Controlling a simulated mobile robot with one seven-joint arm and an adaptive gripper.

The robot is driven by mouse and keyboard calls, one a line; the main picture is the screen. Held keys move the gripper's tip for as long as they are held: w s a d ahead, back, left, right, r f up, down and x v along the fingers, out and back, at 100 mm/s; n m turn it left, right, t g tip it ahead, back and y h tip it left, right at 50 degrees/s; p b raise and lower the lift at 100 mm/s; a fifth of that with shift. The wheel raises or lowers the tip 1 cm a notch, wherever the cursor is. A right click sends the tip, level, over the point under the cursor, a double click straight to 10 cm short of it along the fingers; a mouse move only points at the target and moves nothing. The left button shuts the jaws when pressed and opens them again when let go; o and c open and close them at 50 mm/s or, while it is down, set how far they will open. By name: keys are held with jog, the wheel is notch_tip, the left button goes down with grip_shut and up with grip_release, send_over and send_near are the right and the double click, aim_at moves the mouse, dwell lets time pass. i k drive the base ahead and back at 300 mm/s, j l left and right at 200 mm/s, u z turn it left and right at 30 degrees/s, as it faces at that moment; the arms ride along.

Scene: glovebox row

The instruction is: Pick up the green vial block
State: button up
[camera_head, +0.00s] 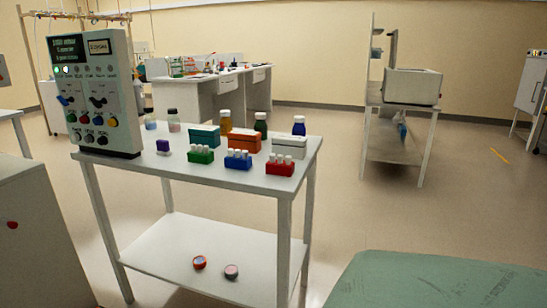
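The green vial block (201,155) stands on the top of a white two-level table (224,178), near its front edge. White-capped vials stand upright in it. A blue vial block (238,161) stands to its right, and a red vial block (280,167) stands further right. A teal box (204,136) sits just behind the green block. A small purple block (163,146) is to its left. My gripper is not in view.
An orange box (245,140), a white box (289,147) and several bottles stand behind the blocks. A control panel (92,92) stands at the table's left end. Two round items lie on the lower shelf (215,252). A green surface (430,281) fills the lower right. Open floor lies right of the table.

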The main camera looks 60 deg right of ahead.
aim_at(205, 156)
jog(key=z, duration=1.55)
